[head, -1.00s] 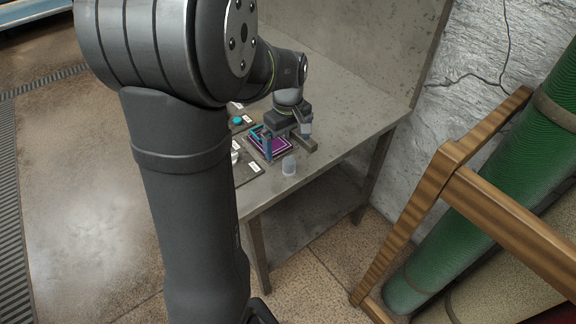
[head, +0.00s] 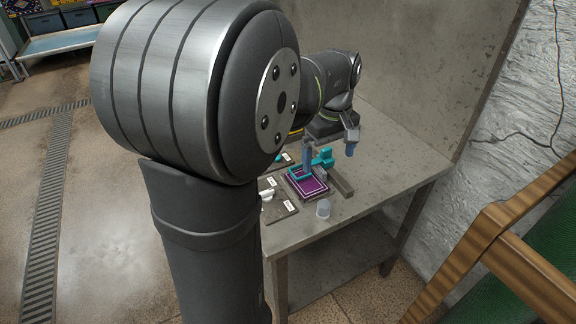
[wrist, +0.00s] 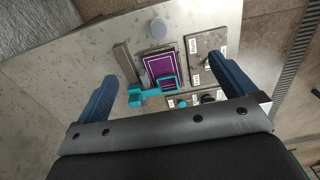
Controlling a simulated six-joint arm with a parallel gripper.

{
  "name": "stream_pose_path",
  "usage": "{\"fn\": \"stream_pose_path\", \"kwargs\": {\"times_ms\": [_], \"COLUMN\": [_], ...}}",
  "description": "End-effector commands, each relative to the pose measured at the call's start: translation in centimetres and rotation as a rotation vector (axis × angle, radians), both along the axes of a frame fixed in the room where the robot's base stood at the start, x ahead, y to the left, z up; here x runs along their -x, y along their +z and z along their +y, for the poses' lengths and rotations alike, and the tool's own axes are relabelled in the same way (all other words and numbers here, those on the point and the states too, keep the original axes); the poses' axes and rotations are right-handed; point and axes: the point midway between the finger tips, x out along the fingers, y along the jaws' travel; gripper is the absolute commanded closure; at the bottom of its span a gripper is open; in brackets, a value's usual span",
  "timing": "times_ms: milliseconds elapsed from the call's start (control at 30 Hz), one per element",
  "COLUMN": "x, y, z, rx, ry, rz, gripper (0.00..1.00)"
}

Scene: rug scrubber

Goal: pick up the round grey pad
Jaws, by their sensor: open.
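My gripper (head: 328,152) hangs above the workbench, its two blue fingers wide apart and empty. In the wrist view my gripper (wrist: 163,72) has nothing between its fingers but the view of the bench below. A small round light-grey piece (head: 323,208) stands on bare bench near the front edge; it also shows as a grey disc in the wrist view (wrist: 158,27), beyond the fingertips. It is the likeliest match for the round grey pad, though its shape is unclear. A purple rug (wrist: 162,67) with a white border lies nearby, with a teal tool (wrist: 150,94) over its edge.
Dark labelled trays (wrist: 213,48) with small pieces lie beside the rug. A grey bar (head: 341,181) lies along its other side. A back panel (head: 430,70) rises behind the bench (head: 395,185). A wooden frame (head: 500,235) stands to the right.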

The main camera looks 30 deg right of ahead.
Motion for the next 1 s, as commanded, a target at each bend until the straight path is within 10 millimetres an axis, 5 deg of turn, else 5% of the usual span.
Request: {"fn": "stream_pose_path", "kwargs": {"times_ms": [200,433,767,1000], "x": [0.00,0.00,0.00,-0.03], "y": [0.04,0.01,-0.04,-0.48], "z": [0.00,0.00,0.06,0.53], "rx": [0.000,0.000,0.002,0.030], "ry": [0.000,0.000,-0.029,-0.363], "rz": [0.000,0.000,0.000,-0.010], "gripper": [0.00,0.41,0.41,0.41]}}
